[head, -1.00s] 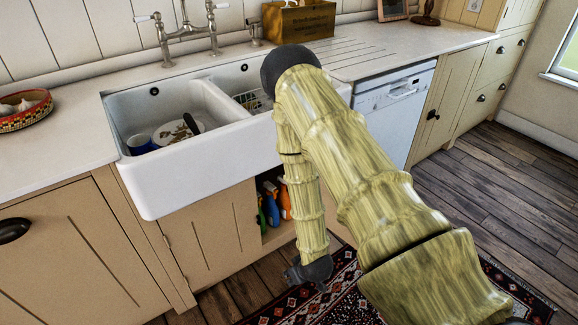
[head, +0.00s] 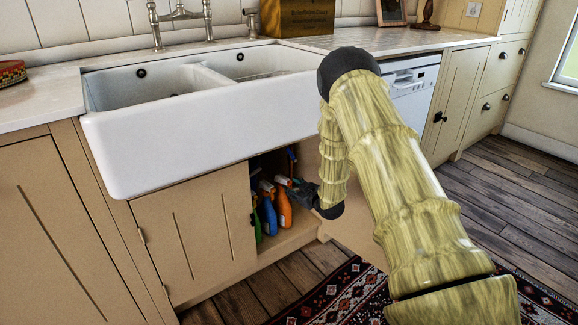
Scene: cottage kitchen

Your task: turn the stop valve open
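My gripper (head: 299,192) is small and dark in the head view, at the front of the open cupboard under the sink. It is close to several spray bottles, and I cannot tell whether it touches them. Its fingers are too small and dark to tell if they are open or shut. The cupboard holds an orange bottle (head: 284,207), a blue bottle (head: 269,216) and a green one (head: 257,226). I cannot make out the stop valve for certain. The upper and rear cupboard inside is dark and partly hidden by the bottles and my arm.
The left cupboard door (head: 190,240) is closed. A white double sink (head: 200,140) overhangs the opening. A patterned rug (head: 330,297) lies on the wood floor. A white dishwasher (head: 413,95) stands to the right, partly behind my arm. The cupboard floor (head: 290,235) is bare in front.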

